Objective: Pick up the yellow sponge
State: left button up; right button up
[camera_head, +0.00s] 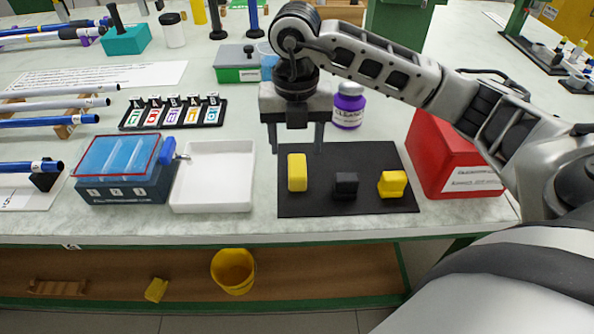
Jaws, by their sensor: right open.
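A yellow block (297,172), which looks like a sponge, stands upright on the left of a black mat (310,207). A second yellow block (392,184) lies at the mat's right, with a black block (345,185) between them. Another small yellow piece (156,290) lies on the lower shelf; I cannot tell what it is made of. My right gripper (296,149) is open and empty, pointing down over the left yellow block, its fingers spread wider than the block. I cannot tell the exact height gap. My left gripper is not in view.
A white tray (215,205) stands left of the mat, beside a blue-lidded box (118,188). A red box (445,160) stands right of the mat. A purple bottle (348,108) stands behind it. A yellow bucket (233,271) is on the lower shelf.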

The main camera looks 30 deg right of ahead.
aim_at(297, 165)
jog(key=f, duration=0.7)
jog(key=shift+w+d+f+p, duration=0.15)
jog(key=shift+d+f+p, duration=0.05)
jog(key=shift+f+p, duration=0.1)
jog(key=c, duration=1.1)
